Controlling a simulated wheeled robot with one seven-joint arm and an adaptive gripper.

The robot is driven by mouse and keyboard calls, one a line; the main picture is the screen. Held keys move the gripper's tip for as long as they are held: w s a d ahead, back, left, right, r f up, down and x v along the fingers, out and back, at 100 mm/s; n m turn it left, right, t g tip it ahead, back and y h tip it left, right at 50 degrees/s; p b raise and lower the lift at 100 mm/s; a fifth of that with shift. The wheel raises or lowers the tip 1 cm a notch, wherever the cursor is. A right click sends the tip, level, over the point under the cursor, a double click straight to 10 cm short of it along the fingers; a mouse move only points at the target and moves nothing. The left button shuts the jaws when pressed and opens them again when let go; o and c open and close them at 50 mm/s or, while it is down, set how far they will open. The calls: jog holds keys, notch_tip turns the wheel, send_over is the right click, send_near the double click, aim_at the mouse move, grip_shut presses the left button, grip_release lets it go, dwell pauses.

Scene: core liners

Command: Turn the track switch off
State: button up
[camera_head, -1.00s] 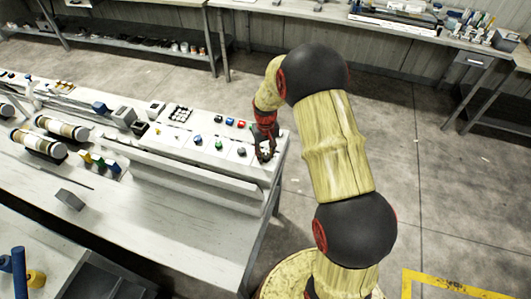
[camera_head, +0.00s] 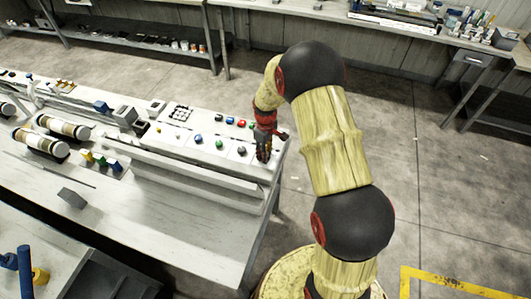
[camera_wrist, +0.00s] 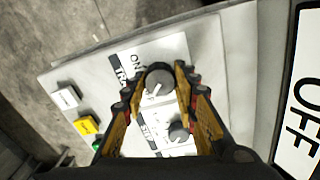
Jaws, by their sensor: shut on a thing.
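A grey round knob (camera_wrist: 158,77) with a white pointer mark stands on a white label plate (camera_wrist: 172,50) in the wrist view. Beside it the plate reads "ON" and the start of a word, "TRA"; the rest is hidden. The pointer slants toward the lower left of that view. My gripper (camera_wrist: 156,84) is shut on this knob, one finger on each side. In the head view my gripper (camera_head: 264,156) points down at the right end of the bench panel, hiding the knob. A large "OFF" label (camera_wrist: 300,115) shows at the wrist view's right edge.
A second grey knob (camera_wrist: 180,132) sits close by, between the fingers' lower parts. White (camera_wrist: 67,96) and yellow (camera_wrist: 87,126) buttons lie to the left. Further knobs, such as a green one (camera_head: 219,144), line the panel. Open floor (camera_head: 440,190) lies to the right.

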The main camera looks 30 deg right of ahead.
dwell(0.4)
jog(key=o, duration=1.1)
jog(key=shift+o, duration=0.2)
notch_tip(320, 180, up, 12)
dwell(0.4)
